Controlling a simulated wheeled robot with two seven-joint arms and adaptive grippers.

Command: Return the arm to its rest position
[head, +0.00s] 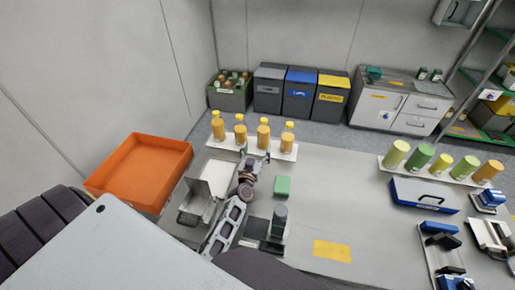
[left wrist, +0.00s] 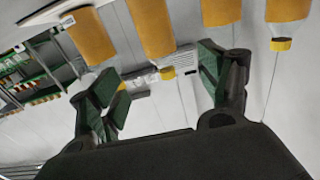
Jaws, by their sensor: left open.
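My left gripper (head: 257,160) is over the left part of the table, just in front of the row of bottles. In the left wrist view its two dark green-padded fingers (left wrist: 163,85) are spread apart, with nothing held between them. Several orange bottles with yellow caps (head: 263,137) stand upright on a white strip behind the gripper. Some of these bottles (left wrist: 152,28) show upside down at the top of the left wrist view, beyond the fingers. I cannot tell the exact gap between them and the fingers. My right gripper is in neither view.
A metal tray station (head: 217,176) sits left of the gripper, beside an orange crate (head: 150,168). The table's middle (head: 340,195) is clear.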

